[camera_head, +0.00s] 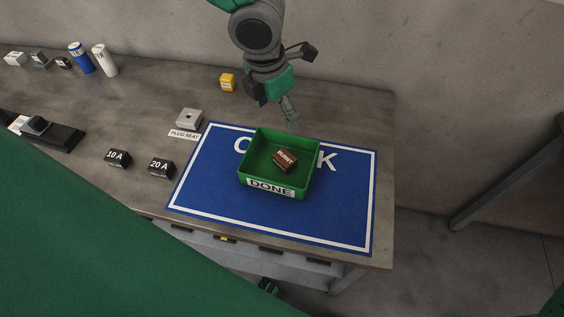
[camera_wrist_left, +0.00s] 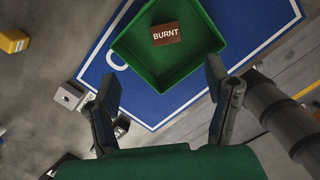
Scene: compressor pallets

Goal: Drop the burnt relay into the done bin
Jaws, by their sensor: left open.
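The burnt relay (camera_head: 284,160) is a small brown block with a white "BURNT" label. It lies inside the green done bin (camera_head: 269,187), and it also shows in the left wrist view (camera_wrist_left: 166,33). The bin stands on a blue mat with a white border. My left gripper (camera_head: 290,118) is above the bin's far side in the head view. My right gripper is not in view.
The blue mat (camera_head: 340,212) covers the table's right end. Left of it are a grey plug seat (camera_head: 188,119), black 10 A (camera_head: 118,158) and 20 A (camera_head: 161,168) blocks. A yellow block (camera_head: 228,82) sits behind. Blue (camera_head: 81,58) and white (camera_head: 105,60) cylinders stand far left.

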